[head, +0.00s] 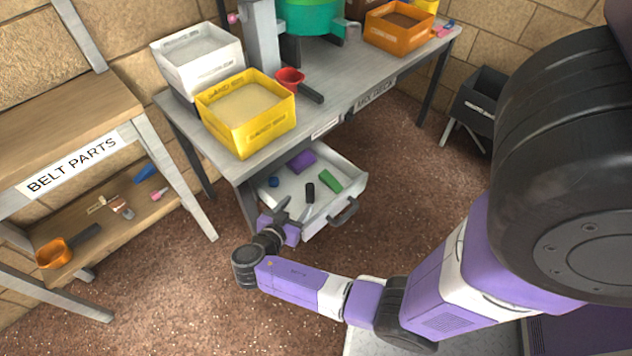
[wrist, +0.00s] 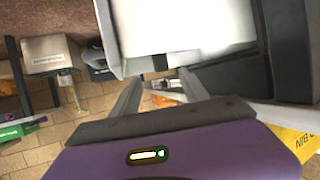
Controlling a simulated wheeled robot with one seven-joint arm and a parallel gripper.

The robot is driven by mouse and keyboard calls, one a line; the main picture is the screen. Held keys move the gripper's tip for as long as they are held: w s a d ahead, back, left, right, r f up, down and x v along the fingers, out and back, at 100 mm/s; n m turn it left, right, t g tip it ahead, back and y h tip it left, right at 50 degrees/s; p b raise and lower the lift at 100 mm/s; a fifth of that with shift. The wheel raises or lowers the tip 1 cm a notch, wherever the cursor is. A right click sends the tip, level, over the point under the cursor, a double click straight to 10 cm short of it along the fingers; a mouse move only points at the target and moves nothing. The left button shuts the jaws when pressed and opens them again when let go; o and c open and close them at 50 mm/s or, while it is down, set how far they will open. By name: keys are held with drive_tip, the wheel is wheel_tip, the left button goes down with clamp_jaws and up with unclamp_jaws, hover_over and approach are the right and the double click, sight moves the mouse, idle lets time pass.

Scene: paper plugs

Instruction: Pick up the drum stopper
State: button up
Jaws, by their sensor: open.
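An open drawer (head: 350,165) under the workbench holds several small things: a purple block (head: 302,161), a small blue piece (head: 274,182), a black piece (head: 310,192) and a green block (head: 331,181). I cannot tell which of these, if any, is the drum stopper. My gripper (head: 292,212) is open at the drawer's near left edge, with its fingers close to the rim and apart from the pieces. In the wrist view, its two fingers (wrist: 160,90) stand apart with nothing held between them. A pale panel fills the upper middle there.
The workbench (head: 345,85) above carries a yellow bin (head: 247,112), a white bin (head: 199,62), a red scoop (head: 290,79) and an orange bin (head: 399,27). A belt parts rack (head: 75,125) stands at the left. The floor (head: 415,190) right of the drawer is clear.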

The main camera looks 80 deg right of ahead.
sight(308, 190)
drive_tip(key=x, duration=0.8)
drive_tip(key=shift+d+r, duration=0.2)
drive_tip(key=shift+d, duration=0.3)
drive_tip(key=shift+c, duration=0.2)
clamp_jaws()
